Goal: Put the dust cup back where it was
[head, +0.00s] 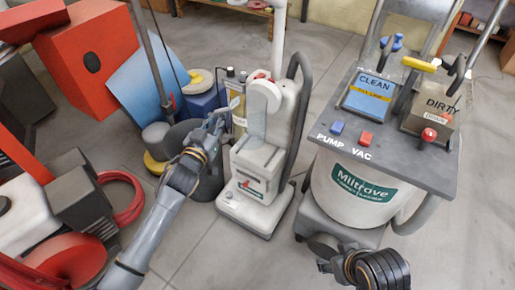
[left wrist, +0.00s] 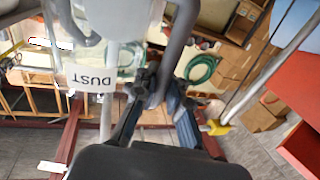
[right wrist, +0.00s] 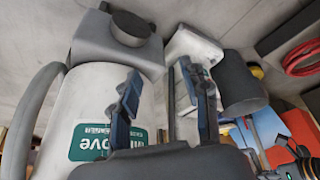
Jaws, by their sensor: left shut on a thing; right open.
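The dust cup (left wrist: 92,78) shows in the left wrist view as a clear body with a white DUST band, upside down in the picture. My left gripper (left wrist: 168,98) is shut on its grey handle (left wrist: 180,42), beside the body. In the head view my left gripper (head: 222,118) is just left of the white upright vacuum (head: 252,190); the cup's outline is hard to separate from the vacuum there, so I cannot tell whether it is seated. My right gripper (right wrist: 160,90) is open and empty, low by the tank; in the head view its fingers are partly hidden.
The white Miltrove tank (head: 350,195) stands right of the vacuum, under a grey top with CLEAN (head: 378,84) and DIRTY boxes. A dark hose or handle (head: 300,110) curves along the vacuum's right side. Red machines and a red hose (head: 130,195) crowd the left. Floor in front is open.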

